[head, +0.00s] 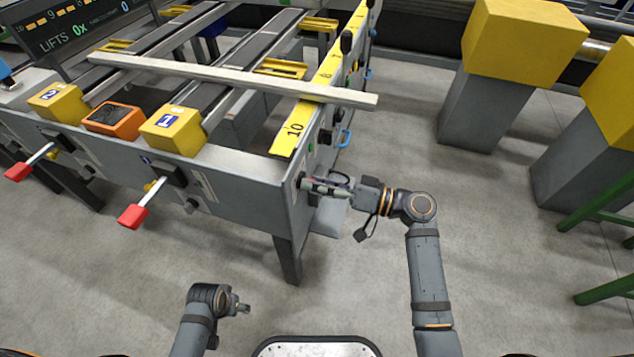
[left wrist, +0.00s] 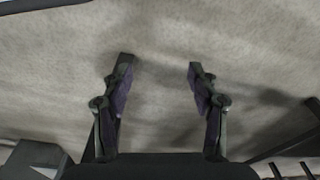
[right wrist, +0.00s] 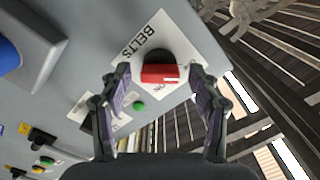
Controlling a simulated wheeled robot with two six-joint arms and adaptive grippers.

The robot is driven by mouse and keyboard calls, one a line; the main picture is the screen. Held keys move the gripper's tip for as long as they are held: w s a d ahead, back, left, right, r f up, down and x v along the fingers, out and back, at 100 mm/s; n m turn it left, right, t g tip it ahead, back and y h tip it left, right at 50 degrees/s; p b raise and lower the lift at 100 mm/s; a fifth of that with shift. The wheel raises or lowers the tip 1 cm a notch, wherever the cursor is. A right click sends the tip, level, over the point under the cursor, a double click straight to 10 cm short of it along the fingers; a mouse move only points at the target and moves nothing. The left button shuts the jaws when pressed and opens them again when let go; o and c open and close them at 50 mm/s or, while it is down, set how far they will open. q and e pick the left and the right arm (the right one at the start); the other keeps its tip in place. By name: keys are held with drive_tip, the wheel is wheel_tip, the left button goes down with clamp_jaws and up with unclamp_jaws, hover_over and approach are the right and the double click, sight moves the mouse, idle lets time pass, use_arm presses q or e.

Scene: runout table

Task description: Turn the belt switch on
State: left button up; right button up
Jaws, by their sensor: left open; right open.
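The belt switch (right wrist: 160,73) shows in the right wrist view as a red handle with a white mark on a dark round base. It is on a pale plate lettered BELTS. My right gripper (right wrist: 160,80) is open, with one finger on each side of the red handle in that view; I cannot tell whether they touch it. In the head view my right gripper (head: 308,187) is at the table's end panel and the switch cannot be made out there. My left gripper (left wrist: 160,68) is open and empty above the floor.
A green round lamp or button (right wrist: 138,106) is close to the switch plate. The runout table (head: 240,187) carries a long pale bar (head: 230,77) and red-tipped levers (head: 133,216). Yellow-topped grey blocks (head: 485,105) stand at the right. The floor in front is clear.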

drive_tip(key=shift+c, duration=0.5)
drive_tip(key=c, duration=0.9)
drive_tip(key=shift+c, duration=0.8)
use_arm(q)
drive_tip(key=s+a+f+p, duration=0.4)
drive_tip(key=s+f+p, duration=0.15)
drive_tip(key=f, duration=0.55)
drive_tip(key=s+r+p, duration=0.2)
drive_tip(key=s+p, duration=0.7)
drive_tip(key=s, duration=0.3)
drive_tip(key=shift+s+y, duration=0.15)
drive_tip(key=shift+y, duration=0.15)
use_arm(e)
drive_tip(key=shift+m, duration=9)
use_arm(q)
drive_tip(key=shift+r, duration=0.1)
